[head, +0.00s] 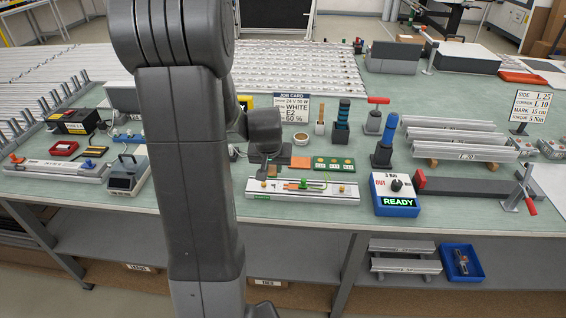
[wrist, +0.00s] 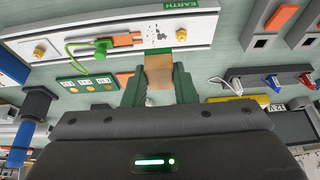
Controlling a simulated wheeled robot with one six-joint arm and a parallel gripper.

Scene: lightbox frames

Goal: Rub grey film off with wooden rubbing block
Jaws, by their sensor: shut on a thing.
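My gripper (wrist: 159,78) has green fingers shut on a wooden block (wrist: 159,66), the rubbing block. The block's far end reaches the near edge of a white bar (wrist: 213,22) with a green EARTH label (wrist: 182,5); I cannot tell whether it touches. Dark grey specks (wrist: 157,36) of film lie on the bar just beyond the block. A copper-coloured strip and a green-clipped wire sit beside them.
A blue control box (head: 396,205) reading READY stands right of the bar. A green card (head: 334,164) lies behind it. A job card (head: 292,108), a blue-handled tool (head: 386,140) and metal profiles (head: 465,143) stand further back. Bare bench shows between them.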

